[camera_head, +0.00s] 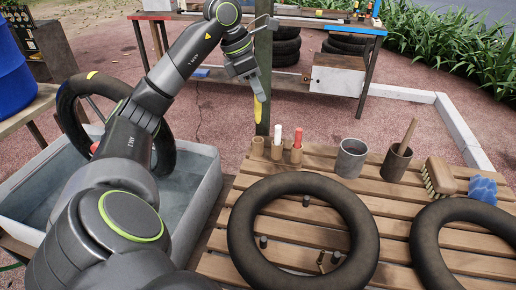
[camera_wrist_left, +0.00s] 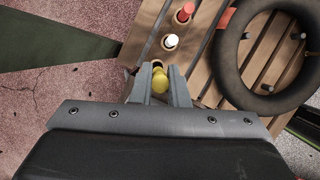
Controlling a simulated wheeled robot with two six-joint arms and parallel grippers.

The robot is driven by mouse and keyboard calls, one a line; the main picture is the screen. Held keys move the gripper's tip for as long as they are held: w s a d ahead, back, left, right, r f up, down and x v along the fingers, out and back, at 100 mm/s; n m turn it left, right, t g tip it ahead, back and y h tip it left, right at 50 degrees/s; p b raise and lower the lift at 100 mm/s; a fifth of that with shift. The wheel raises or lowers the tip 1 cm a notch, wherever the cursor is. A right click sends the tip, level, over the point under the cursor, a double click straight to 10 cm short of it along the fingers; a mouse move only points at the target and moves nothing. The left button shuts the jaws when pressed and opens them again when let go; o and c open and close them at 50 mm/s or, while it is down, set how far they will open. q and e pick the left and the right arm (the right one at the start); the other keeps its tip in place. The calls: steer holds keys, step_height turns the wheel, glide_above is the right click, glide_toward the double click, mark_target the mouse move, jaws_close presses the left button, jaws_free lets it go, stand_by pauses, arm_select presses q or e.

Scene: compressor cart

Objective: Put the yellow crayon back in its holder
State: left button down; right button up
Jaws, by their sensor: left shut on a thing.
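My left gripper (camera_head: 257,92) is shut on the yellow crayon (camera_head: 257,109), which hangs upright, tip down, above the table's back left corner. In the left wrist view the crayon (camera_wrist_left: 159,82) shows between the fingers (camera_wrist_left: 160,88). Below the crayon and apart from it stands a wooden holder cup (camera_head: 258,147), with no crayon seen in it. Beside it to the right, one cup holds a white crayon (camera_head: 278,134) and another a red crayon (camera_head: 298,138). In the left wrist view the gripper partly hides the nearest cup. My right gripper is out of view.
A green post (camera_head: 263,60) rises close behind the gripper. A grey water tub (camera_head: 205,185) stands left.

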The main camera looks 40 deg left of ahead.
mark_target(258, 115)
arm_select(q)
step_height(258, 115, down, 6)
steer(key=shift+f, duration=0.1)
steer(key=shift+f+b, duration=0.3)
steer(key=shift+f, duration=1.85)
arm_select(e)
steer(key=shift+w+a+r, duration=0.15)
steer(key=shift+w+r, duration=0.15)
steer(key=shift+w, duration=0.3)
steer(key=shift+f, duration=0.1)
arm_select(q)
steer(key=shift+f, duration=0.1)
steer(key=c, duration=1.5)
jaws_free()
steer(key=shift+o, duration=0.5)
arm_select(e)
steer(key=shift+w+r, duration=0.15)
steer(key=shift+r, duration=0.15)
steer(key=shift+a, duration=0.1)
